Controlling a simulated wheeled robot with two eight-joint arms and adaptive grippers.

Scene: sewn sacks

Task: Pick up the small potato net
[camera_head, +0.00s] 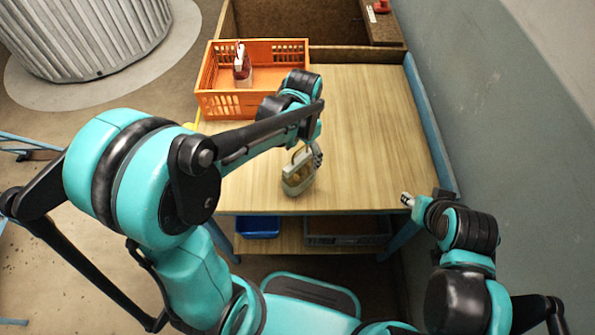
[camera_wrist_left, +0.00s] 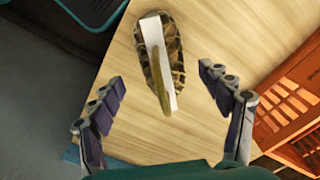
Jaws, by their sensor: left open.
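The small potato net (camera_head: 298,174) stands on the wooden table near its front edge in the head view. It has a pale band and a handle-like loop on top. In the left wrist view the net (camera_wrist_left: 175,60) lies ahead of the fingers, with a white strip and a brownish strip along it. My left gripper (camera_head: 312,155) is above and close by the net. In the wrist view the left gripper (camera_wrist_left: 165,105) has its fingers spread wide, with nothing between the tips. My right gripper (camera_head: 408,200) is at the table's right front corner, and its fingers are too small to read.
An orange crate (camera_head: 252,105) at the table's back left holds a red-and-white item (camera_head: 242,68). It also shows in the wrist view (camera_wrist_left: 290,110). The table (camera_head: 375,125) is bare on the right. A blue bin (camera_head: 257,227) sits on the shelf below.

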